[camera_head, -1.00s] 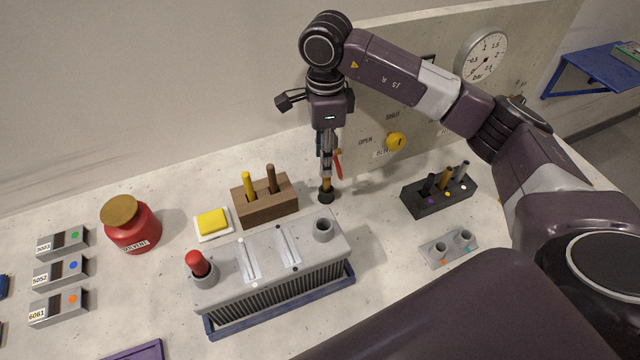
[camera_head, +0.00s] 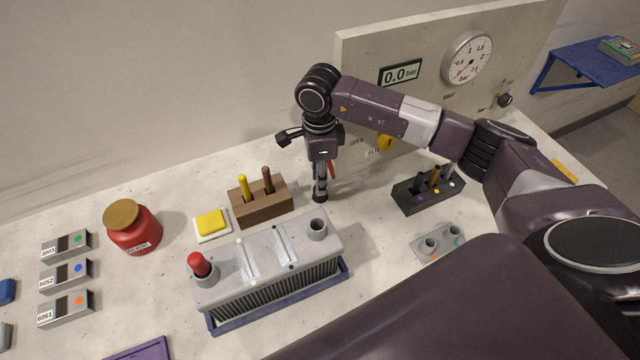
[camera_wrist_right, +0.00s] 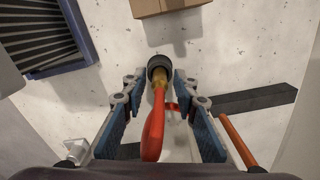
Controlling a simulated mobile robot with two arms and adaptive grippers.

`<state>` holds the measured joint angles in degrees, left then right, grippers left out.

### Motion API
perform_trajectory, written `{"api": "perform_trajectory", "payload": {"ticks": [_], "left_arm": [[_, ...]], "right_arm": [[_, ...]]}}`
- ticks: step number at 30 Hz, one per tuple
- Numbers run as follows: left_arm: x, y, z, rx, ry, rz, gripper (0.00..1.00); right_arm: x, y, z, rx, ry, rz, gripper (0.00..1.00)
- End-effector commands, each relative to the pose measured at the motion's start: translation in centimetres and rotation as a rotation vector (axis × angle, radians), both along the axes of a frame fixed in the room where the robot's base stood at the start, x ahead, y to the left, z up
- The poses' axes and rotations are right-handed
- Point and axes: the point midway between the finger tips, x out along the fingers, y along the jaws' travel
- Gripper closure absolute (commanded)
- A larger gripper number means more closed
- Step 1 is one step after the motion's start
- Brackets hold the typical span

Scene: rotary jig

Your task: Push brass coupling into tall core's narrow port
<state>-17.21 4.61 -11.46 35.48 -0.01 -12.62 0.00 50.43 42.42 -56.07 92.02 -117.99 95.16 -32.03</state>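My right gripper (camera_head: 320,192) points down at the table, right of the wooden block. In the right wrist view, its blue-padded fingers (camera_wrist_right: 163,135) stand apart on both sides of a red-handled piece (camera_wrist_right: 153,130) with a brass-coloured neck (camera_wrist_right: 160,80). Its far end sits in a black ring or cup (camera_wrist_right: 157,66); I see no finger closed on it. A grey ribbed block (camera_head: 270,262) has an open port (camera_head: 317,229) at its right and a red-topped plug (camera_head: 198,264) at its left. I cannot tell which thing is the tall core. The left gripper is out of view.
A wooden block (camera_head: 262,210) with two rods and a yellow pad (camera_head: 210,222) stand left of the gripper. A black rack (camera_head: 415,201) of coloured rods and a grey two-socket block (camera_head: 437,243) stand right. A panel with a gauge (camera_head: 467,58) rises behind.

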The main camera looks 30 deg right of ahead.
Motion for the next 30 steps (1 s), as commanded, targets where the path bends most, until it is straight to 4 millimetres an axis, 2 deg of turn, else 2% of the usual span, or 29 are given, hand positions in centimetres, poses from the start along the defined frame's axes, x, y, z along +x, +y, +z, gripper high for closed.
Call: {"api": "perform_trajectory", "payload": {"ticks": [1, 6, 20, 26, 30], "left_arm": [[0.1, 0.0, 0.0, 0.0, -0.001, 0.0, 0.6], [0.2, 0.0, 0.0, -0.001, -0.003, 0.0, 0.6], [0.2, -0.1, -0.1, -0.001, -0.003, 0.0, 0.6], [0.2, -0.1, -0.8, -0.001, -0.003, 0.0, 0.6], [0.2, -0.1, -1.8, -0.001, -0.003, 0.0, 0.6]], "right_arm": [[0.0, 0.0, 0.0, 0.0, 0.0, 0.0, 0.81], [0.0, 0.0, 0.0, 0.0, 0.0, 0.0, 1.0], [0.1, 0.0, 0.4, 0.0, -0.002, 0.0, 1.0], [0.1, 0.0, 2.3, 0.0, -0.004, 0.001, 1.0], [0.2, 0.0, 5.2, 0.0, -0.009, 0.001, 1.0]]}}
